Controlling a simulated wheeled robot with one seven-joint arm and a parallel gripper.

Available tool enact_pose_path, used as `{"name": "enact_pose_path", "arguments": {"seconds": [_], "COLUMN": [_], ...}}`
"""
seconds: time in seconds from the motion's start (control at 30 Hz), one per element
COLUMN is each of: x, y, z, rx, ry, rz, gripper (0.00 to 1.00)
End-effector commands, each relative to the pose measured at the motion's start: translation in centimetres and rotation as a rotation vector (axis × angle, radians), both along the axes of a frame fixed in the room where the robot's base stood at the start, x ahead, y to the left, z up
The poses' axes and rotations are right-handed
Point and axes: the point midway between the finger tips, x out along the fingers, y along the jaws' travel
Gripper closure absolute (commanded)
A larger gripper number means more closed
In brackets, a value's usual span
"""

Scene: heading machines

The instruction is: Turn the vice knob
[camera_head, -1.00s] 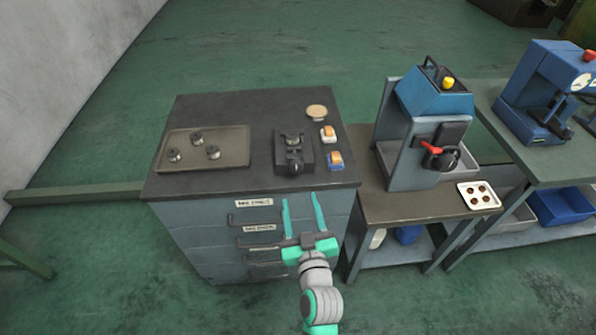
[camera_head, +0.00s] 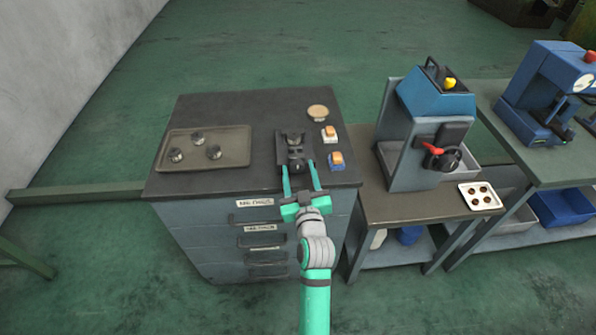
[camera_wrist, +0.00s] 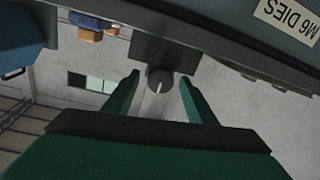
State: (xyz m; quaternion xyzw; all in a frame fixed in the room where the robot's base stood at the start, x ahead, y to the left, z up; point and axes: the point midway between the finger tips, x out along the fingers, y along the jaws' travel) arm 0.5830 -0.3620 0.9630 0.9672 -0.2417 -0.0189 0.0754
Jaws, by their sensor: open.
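The small dark vice (camera_head: 292,146) sits on the cabinet top, towards its right side. Its round dark knob (camera_wrist: 160,79) faces the wrist camera and bears a pale line that stands nearly upright, slightly tilted. The vice body (camera_wrist: 166,52) shows behind the knob. My gripper (camera_head: 302,180) is open at the cabinet's front edge, in front of the vice. In the wrist view the two green fingers (camera_wrist: 159,90) stand left and right of the knob, with gaps on both sides. I cannot tell how far the fingertips reach along the knob.
A tray (camera_head: 235,133) with several dark round parts lies left of the vice. Orange-topped blocks (camera_head: 337,161) and a round tan disc (camera_head: 317,111) lie to its right. A blue-topped machine (camera_head: 422,130) stands on the bench at right. Drawers line the cabinet front.

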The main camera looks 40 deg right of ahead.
Motion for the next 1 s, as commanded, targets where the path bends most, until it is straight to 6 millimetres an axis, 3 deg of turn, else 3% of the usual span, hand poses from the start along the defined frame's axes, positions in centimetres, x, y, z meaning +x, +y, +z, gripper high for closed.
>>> {"name": "enact_pose_path", "arguments": {"seconds": [0.33, 0.5, 1.0], "x": [0.29, 0.37, 0.41], "y": [-0.07, 0.1, 0.11], "z": [0.03, 0.02, 0.01], "rx": [0.0, 0.0, 0.09], "ry": [0.0, 0.0, -0.055], "rz": [0.001, 0.004, 0.004], "gripper": [0.51, 0.9, 0.9]}}
